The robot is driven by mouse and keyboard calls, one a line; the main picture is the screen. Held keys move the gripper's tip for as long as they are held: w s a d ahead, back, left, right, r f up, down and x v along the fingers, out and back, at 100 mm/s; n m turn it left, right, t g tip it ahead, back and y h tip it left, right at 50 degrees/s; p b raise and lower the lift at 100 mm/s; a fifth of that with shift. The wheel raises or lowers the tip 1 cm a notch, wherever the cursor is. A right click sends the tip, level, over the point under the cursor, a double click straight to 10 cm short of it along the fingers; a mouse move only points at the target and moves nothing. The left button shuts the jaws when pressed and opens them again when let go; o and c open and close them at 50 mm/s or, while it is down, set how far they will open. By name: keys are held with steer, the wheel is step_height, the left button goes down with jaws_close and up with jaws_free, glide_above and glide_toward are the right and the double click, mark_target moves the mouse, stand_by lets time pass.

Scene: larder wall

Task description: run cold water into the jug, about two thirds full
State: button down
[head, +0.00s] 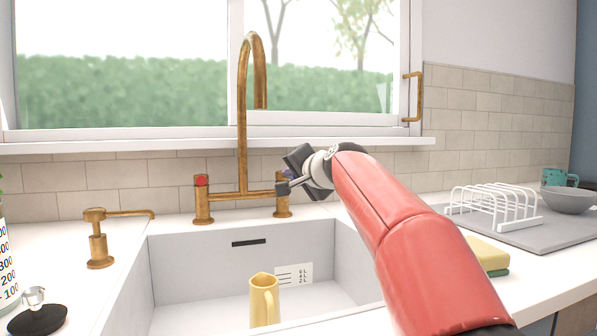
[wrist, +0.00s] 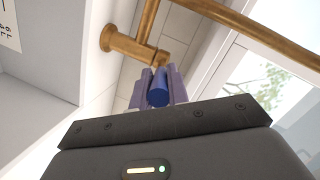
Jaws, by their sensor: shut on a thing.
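The yellow jug (head: 264,302) stands upright in the sink (head: 200,258), its spout to the left; its inside is hidden. The brass tap (head: 243,120) arches above it, with its outlet over the jug in the picture. No water shows falling. The left handle has a red top (head: 202,180). My gripper (head: 287,180) is at the right-hand tap post (head: 283,207), hiding its top in the head view. In the wrist view, the fingers (wrist: 160,92) are closed around the blue cold handle (wrist: 157,84) on the brass tap body (wrist: 135,46).
A brass soap dispenser (head: 98,240) stands left of the sink. A sponge (head: 488,255) and a white rack (head: 495,208) are on the right. A window (head: 130,70) is behind the tap. The sink floor around the jug is clear.

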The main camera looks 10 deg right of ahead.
steer(key=c, duration=1.4)
jaws_free()
steer(key=shift+o, duration=0.2)
steer(key=b+v, duration=0.1)
steer(key=v, duration=0.6)
steer(key=shift+s+b, duration=0.35)
steer(key=shift+s, duration=0.05)
